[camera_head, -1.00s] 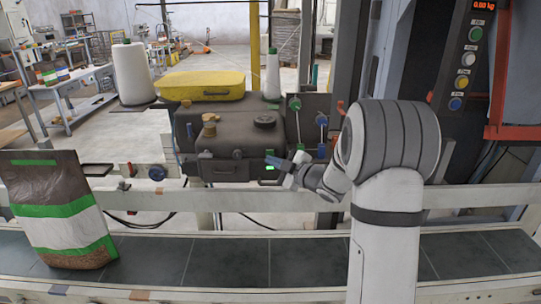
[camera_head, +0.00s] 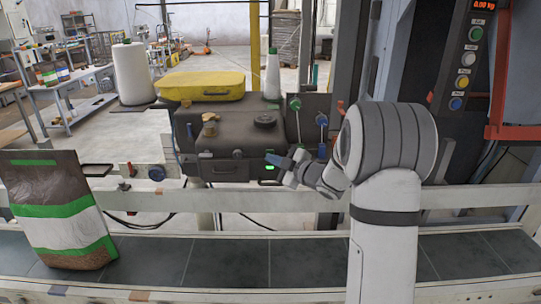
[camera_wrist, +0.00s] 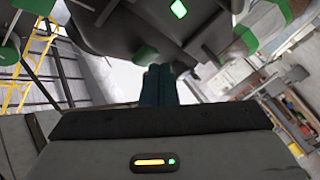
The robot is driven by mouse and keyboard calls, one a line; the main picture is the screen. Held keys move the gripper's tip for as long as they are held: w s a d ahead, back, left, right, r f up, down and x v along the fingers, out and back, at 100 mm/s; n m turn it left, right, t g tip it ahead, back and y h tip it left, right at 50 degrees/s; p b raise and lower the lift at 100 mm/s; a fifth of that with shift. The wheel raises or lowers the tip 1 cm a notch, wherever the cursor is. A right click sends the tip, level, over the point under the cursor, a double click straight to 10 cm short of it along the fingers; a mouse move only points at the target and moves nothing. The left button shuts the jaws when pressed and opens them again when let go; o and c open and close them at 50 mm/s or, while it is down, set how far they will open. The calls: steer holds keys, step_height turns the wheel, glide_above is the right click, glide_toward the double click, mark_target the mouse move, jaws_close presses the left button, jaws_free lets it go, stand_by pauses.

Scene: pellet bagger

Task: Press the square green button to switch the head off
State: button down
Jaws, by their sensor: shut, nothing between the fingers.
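The square green button (camera_head: 270,167) is lit on the front of the dark sewing head (camera_head: 235,143), near its lower right. In the wrist view the green button (camera_wrist: 179,9) is near the top edge, turned like a diamond. My gripper (camera_head: 271,158) is just above and in front of the button in the head view. In the wrist view its dark fingers (camera_wrist: 158,84) are together, with nothing between them. The button lies beyond and above the fingertips there, and they look apart from it. The exact distance cannot be told.
A pale rail (camera_head: 250,200) runs below. A filled bag (camera_head: 60,210) stands on the conveyor (camera_head: 200,262) at left.

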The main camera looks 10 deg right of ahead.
steer(key=shift+w, duration=0.4)
steer(key=shift+s, duration=0.1)
stand_by(0.4)
steer(key=shift+s+a+b, duration=0.15)
steer(key=shift+s+b, duration=0.4)
steer(key=shift+s, duration=0.3)
steer(key=shift+s, duration=0.1)
steer(key=s+b, duration=0.1)
steer(key=s, duration=0.1)
steer(key=s+a+b, duration=0.1)
steer(key=s, duration=0.2)
steer(key=shift+s, duration=0.35)
